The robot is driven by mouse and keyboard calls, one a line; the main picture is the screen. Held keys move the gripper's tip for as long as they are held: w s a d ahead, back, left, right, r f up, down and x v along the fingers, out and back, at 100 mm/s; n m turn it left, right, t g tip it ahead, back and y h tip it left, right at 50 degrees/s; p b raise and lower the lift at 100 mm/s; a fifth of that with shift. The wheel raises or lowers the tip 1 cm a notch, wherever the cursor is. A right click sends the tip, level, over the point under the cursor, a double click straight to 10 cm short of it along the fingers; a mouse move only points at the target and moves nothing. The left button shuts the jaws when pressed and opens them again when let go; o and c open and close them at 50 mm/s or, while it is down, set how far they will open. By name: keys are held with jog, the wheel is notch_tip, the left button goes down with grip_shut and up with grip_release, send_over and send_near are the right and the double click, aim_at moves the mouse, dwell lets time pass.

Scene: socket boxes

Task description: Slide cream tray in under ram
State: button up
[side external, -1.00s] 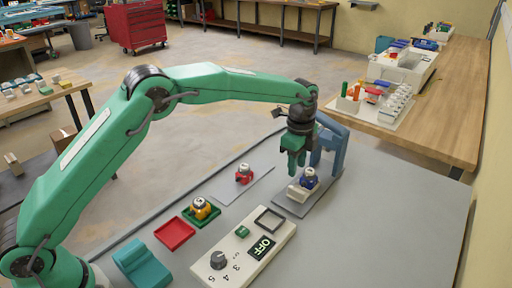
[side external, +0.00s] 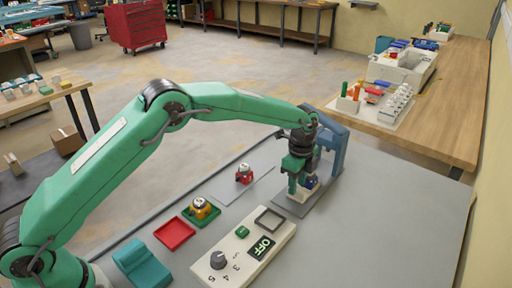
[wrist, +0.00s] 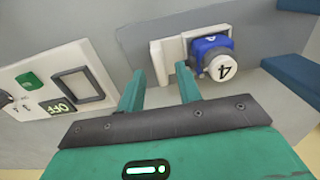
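The cream tray (wrist: 158,63) has an upright end plate and carries a blue socket box (wrist: 208,44) with a white round top marked 4. The blue box also shows in the side view (side external: 311,183), partly hidden by my gripper. The tray is on a grey base plate (side external: 293,207) in front of the blue press frame (side external: 336,150) that bears the ram. The ram itself is hidden behind my arm in the side view. My gripper (wrist: 160,70) points down at the tray, open, with one fingertip on each side of the end plate; contact cannot be told.
A cream control panel (side external: 243,252) with a dial and an OFF display stands at front left. A red tray (side external: 174,233), a yellow box (side external: 201,208) on green, a red box (side external: 244,174) and a teal block (side external: 142,266) lie further left.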

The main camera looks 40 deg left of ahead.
jog(key=shift+f, duration=1.1)
jog(key=shift+c, duration=0.2)
grip_shut()
jog(key=shift+w, duration=0.1)
jog(key=shift+w, duration=1.9)
jog(key=shift+o, duration=0.2)
grip_release()
